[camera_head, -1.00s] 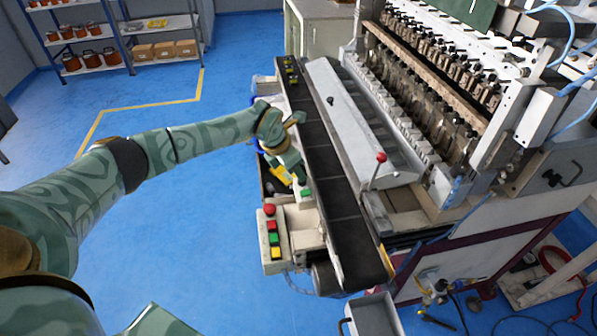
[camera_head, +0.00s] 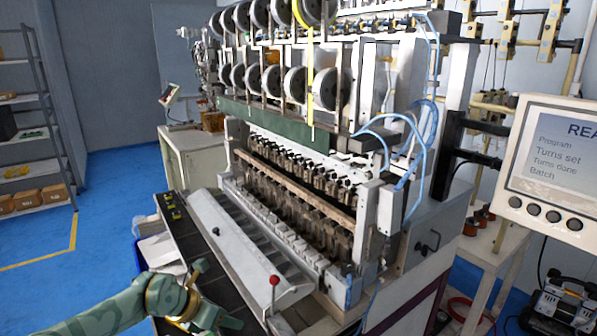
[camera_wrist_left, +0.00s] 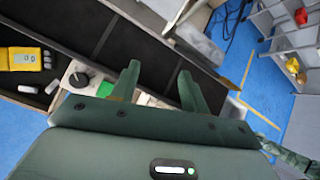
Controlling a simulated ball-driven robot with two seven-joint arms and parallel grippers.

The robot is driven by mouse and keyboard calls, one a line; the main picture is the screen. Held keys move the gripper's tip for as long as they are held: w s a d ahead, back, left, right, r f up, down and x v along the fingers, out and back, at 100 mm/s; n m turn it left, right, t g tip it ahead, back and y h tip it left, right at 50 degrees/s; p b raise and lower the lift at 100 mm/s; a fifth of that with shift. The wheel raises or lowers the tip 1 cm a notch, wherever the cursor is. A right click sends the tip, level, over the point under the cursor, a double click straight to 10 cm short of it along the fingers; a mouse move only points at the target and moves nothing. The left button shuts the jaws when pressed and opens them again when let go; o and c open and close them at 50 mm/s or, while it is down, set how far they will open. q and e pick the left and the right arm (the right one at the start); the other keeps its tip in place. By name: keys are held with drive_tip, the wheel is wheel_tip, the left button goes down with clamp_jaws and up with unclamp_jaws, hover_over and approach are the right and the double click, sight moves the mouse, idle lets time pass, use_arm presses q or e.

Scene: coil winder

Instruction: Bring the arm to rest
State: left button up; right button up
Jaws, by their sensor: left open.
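My left arm comes in from the lower left in the head view. Its green gripper (camera_head: 217,296) is over the dark conveyor belt (camera_head: 185,235) at the front of the coil winder. In the left wrist view the two fingers (camera_wrist_left: 159,75) stand apart with nothing between them, and the belt (camera_wrist_left: 135,45) runs beyond them. My right gripper is in neither view now.
The winder's sloped grey cover (camera_head: 235,250) and red-knobbed lever (camera_head: 274,281) are close right of the gripper. A display screen (camera_head: 560,165) stands at the right. A yellow device (camera_wrist_left: 22,58) lies beside the belt. Blue floor is open at the left.

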use_arm(q)
drive_tip(key=s+d+r+n+t+h, duration=0.3)
drive_tip(key=d+r+n+t+h, duration=0.1)
drive_tip(key=d+r, duration=0.25)
drive_tip(key=s+d+r+n+t+h, duration=0.3)
drive_tip(key=d+r+n+t, duration=0.15)
drive_tip(key=d, duration=0.35)
drive_tip(key=s+a+f+n+t+y, duration=0.15)
drive_tip(key=s+a+n+y, duration=0.25)
drive_tip(key=a+n+y, duration=0.6)
drive_tip(key=s+a+f+n+y, duration=0.2)
drive_tip(key=s+a+n+y, duration=0.2)
drive_tip(key=a+n+y, duration=0.55)
drive_tip(key=s+a+f+n+g+h, duration=0.1)
drive_tip(key=s+a+f+n+g, duration=0.25)
drive_tip(key=s, duration=0.35)
drive_tip(key=s+a+f+n+g+h, duration=0.15)
drive_tip(key=s+f+n+g, duration=0.25)
drive_tip(key=s, duration=0.4)
drive_tip(key=s+d+f+g+h+b, duration=0.1)
drive_tip(key=s+d+f+g+b, duration=0.1)
drive_tip(key=f, duration=1.2)
drive_tip(key=s+d+f+g+h+b, duration=0.1)
drive_tip(key=s+d+f, duration=0.1)
drive_tip(key=f, duration=1.2)
drive_tip(key=s+f+n+g+h+b, duration=0.1)
drive_tip(key=s+f+n+g+b, duration=0.2)
drive_tip(key=s+f, duration=1.7)
drive_tip(key=shift+s+h, duration=0.2)
drive_tip(key=shift+h, duration=0.1)
